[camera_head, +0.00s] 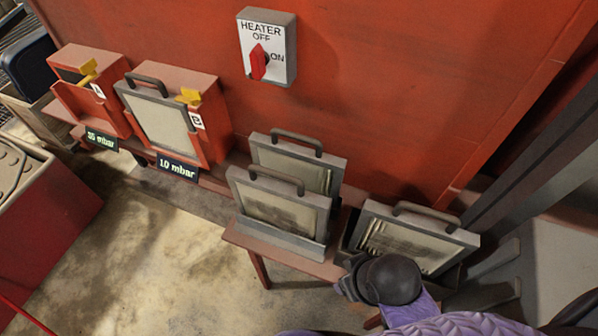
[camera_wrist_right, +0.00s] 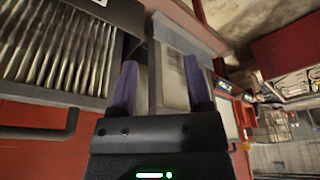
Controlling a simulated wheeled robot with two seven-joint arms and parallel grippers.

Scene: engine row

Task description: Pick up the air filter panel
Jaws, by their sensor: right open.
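Several framed filter panels with grey frames and handles show in the head view; I cannot tell which one the task means. Two stand in a rack on the red bench: a front panel (camera_head: 280,208) and a rear one (camera_head: 290,157). Another panel (camera_head: 405,240), with pale pleats, stands to their right; a pleated panel (camera_wrist_right: 55,45) also shows in the right wrist view. A panel (camera_head: 160,122) sits at housing B. My right gripper (camera_wrist_right: 160,72) is open, its purple fingers either side of a grey frame edge; contact cannot be told. My left gripper is out of view.
Red housings A (camera_head: 92,95) and B (camera_head: 205,125) stand at left, with signs (camera_head: 102,139) reading mbar values. A heater switch (camera_head: 267,48) is on the red wall behind. Dark posts (camera_head: 540,150) rise at right. The floor (camera_head: 160,240) in front is clear.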

